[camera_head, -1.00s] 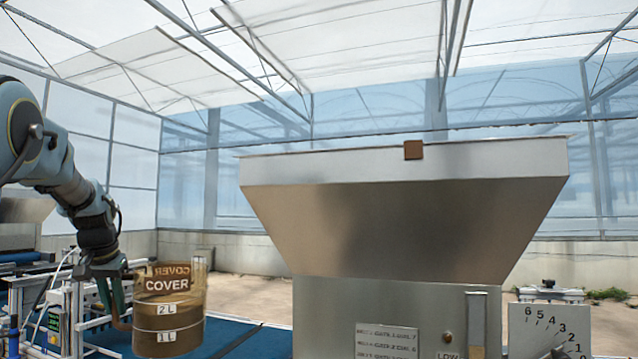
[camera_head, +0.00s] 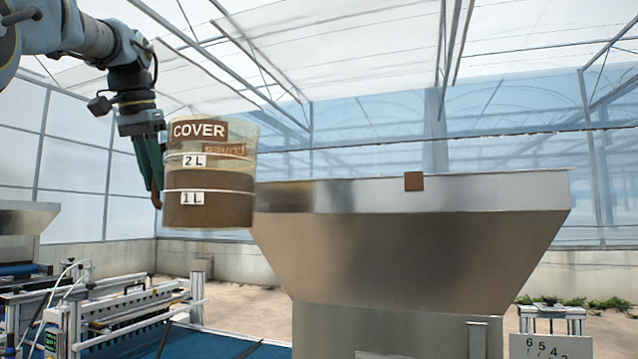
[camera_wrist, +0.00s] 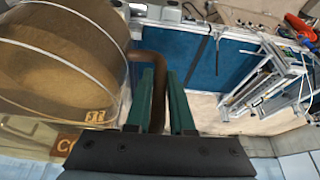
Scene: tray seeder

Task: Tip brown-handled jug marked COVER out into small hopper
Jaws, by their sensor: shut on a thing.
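The clear jug marked COVER (camera_head: 208,185) is upright and holds brown material to a little below its 2 L mark. It shows at the left of the wrist view (camera_wrist: 60,60). My gripper (camera_head: 153,185) is shut on its brown handle (camera_wrist: 148,75), with the green fingers on either side of it. The metal hopper (camera_head: 420,240) stands to the right in the head view, with a small brown square on its rim. The jug hangs at the hopper's upper left, its base slightly below rim height. The hopper's inside is hidden.
A seeding line with a white frame (camera_head: 120,310) and blue belt (camera_head: 205,342) lies below left. Another metal hopper (camera_head: 25,220) stands at the far left. A numbered dial plate (camera_head: 550,345) is at the lower right. The air above the hopper is clear.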

